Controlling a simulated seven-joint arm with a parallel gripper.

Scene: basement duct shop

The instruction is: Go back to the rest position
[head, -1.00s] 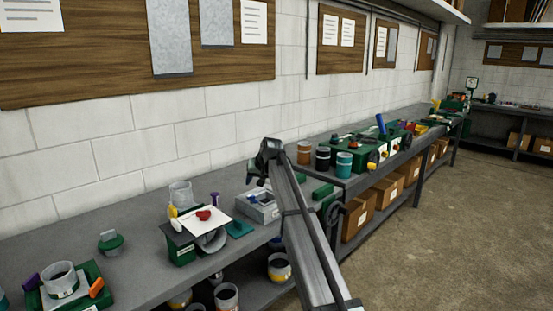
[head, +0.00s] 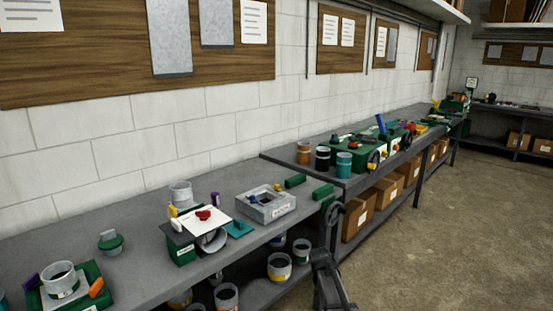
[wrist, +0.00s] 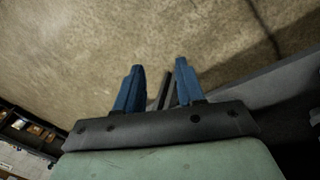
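My gripper (wrist: 159,78) shows in the wrist view with its two blue fingers apart and nothing between them. Beyond the fingers is bare concrete floor (wrist: 70,45), with a dark bar behind the gap. In the head view my folded arm (head: 328,275) stands in front of the workbench edge, clear of the objects on the bench. I cannot make out the fingertips in the head view.
The near bench (head: 140,265) carries a grey box with a square opening (head: 266,208), a white card with a red piece (head: 192,226) and green parts. Jars (head: 344,165) stand on the farther bench. Cartons (head: 358,215) sit beneath it. The floor (head: 460,240) at right is open.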

